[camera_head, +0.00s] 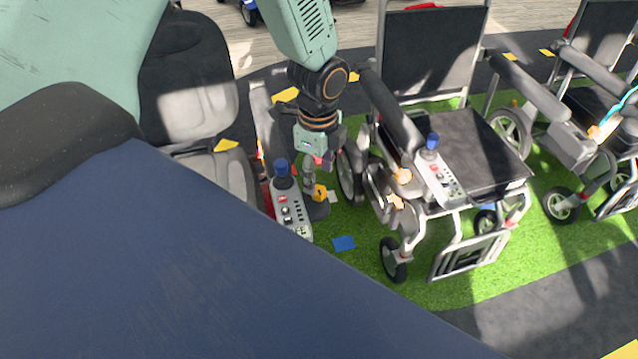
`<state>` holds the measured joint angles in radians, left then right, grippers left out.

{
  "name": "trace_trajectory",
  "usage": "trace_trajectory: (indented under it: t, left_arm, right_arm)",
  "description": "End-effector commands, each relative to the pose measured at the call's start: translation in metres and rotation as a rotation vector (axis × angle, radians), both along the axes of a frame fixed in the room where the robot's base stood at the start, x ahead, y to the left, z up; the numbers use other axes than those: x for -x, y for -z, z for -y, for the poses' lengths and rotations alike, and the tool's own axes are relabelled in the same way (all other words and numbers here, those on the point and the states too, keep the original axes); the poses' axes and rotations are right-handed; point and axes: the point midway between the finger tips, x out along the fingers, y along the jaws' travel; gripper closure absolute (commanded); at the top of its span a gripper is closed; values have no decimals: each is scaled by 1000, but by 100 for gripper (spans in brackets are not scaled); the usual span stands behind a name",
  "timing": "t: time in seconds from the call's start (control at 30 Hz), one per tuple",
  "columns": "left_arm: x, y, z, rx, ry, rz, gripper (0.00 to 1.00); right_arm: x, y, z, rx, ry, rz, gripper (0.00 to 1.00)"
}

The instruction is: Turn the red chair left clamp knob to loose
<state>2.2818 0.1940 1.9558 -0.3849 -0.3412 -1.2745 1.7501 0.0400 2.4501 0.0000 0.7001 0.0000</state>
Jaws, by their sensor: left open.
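My left gripper (317,167) hangs from the arm that comes in from the top. It is open, pointing down between the nearest chair and the middle wheelchair. A yellow-orange knob (320,193) shows just below it, beside the nearest chair's control panel (291,212) with its blue joystick (282,168). I cannot tell whether the fingers touch the knob; the gap between them is small. The nearest chair (195,105) has a grey-black seat, and a little red shows at its side. The knob's turn position is too small to read. My right gripper is out of view.
Another wheelchair (590,120) stands farther right. Green turf (345,275) is open in front. A large blue surface fills the lower left.

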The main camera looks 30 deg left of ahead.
Motion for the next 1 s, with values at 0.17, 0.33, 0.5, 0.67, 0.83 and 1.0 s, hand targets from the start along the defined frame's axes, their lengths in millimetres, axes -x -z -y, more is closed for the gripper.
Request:
trace_trajectory:
  t: [0.17, 0.33, 0.5, 0.67, 0.83, 1.0]
  left_arm:
    - [0, 30, 0, -1, 1, -1, 45]
    - [-1, 43, 0, -1, 1, 0, 45]
    - [-2, 46, 0, 0, 1, 1, 45]
    - [-3, 46, -1, 0, 0, 1, 45]
    - [-4, 46, -1, 0, 0, 1, 60]
    - [-4, 46, -1, 0, 0, 1, 74]
  right_arm:
    - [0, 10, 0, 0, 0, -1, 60]
    - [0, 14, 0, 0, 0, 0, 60]
    - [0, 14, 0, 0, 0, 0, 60]
    - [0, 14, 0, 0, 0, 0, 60]
    - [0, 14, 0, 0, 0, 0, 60]
    - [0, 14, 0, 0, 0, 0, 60]
